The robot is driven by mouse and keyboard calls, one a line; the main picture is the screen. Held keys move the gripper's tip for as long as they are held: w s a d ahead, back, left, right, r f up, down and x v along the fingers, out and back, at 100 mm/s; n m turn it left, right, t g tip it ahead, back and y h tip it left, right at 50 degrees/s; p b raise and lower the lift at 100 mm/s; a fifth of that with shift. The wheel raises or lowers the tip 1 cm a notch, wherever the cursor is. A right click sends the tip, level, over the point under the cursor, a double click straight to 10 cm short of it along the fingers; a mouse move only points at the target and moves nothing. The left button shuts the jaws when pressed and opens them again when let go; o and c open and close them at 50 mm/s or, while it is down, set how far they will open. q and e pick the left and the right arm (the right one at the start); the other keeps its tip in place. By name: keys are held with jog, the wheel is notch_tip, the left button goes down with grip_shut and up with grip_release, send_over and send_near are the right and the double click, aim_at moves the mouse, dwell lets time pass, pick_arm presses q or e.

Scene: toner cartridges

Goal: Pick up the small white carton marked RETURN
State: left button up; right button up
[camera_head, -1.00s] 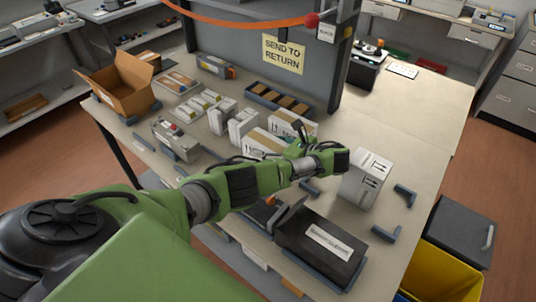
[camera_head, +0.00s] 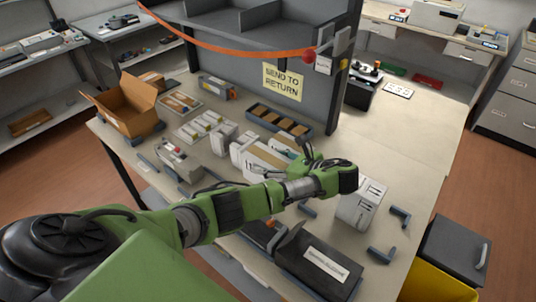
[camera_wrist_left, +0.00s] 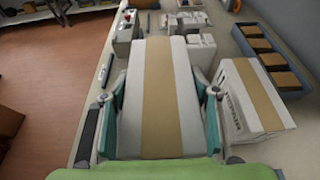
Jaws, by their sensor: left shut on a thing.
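My left gripper (camera_head: 305,157) is over the table and shut on a long white carton (camera_head: 262,161) with a tan tape strip along its top. In the left wrist view the held carton (camera_wrist_left: 158,85) lies between the two green fingers of the gripper (camera_wrist_left: 158,118), one on each side. In the head view this second carton (camera_head: 284,146) shows partly behind the gripper. Any marking on the held carton is too small to read.
A blue tray of brown boxes (camera_head: 280,122) stands behind the cartons. A taller white carton (camera_head: 361,207) stands right of my arm. Smaller white boxes (camera_head: 223,138) stand to the left. A black box (camera_head: 318,262) lies at the front. The table's back right is mostly clear.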

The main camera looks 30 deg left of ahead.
pick_arm(q)
jog(key=s+d+r+p, duration=0.1)
jog(key=s+d+p, duration=0.1)
jog(key=s+d+r+p, duration=0.2)
jog(key=p, duration=0.1)
jog(key=shift+r, duration=0.1)
jog(key=shift+s+d+r+p, duration=0.2)
jog(key=shift+s+d+r, duration=0.1)
jog(key=shift+s+d, duration=0.35)
jog(key=shift+s+d+r+p, duration=0.25)
jog(key=shift+s+d, duration=0.15)
jog(key=shift+s, duration=0.35)
